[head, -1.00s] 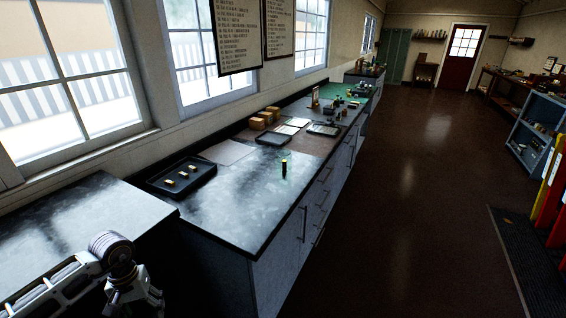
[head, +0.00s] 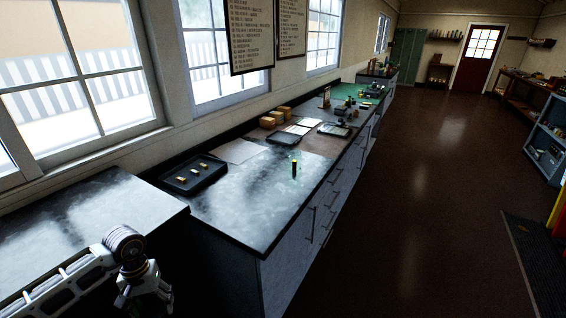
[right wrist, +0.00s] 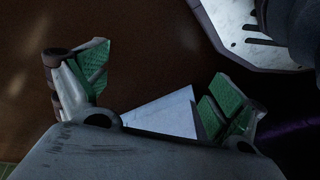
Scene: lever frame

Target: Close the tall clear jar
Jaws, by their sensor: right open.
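I cannot make out a tall clear jar for sure in either view.
A black tray (head: 170,185) with several small brassy pieces lies by the wall. Behind are a pale sheet (head: 238,151), flat trays (head: 334,130) and tan boxes (head: 268,122). Another bench section (head: 85,215) is at left. The brown floor (head: 430,210) is open at right.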

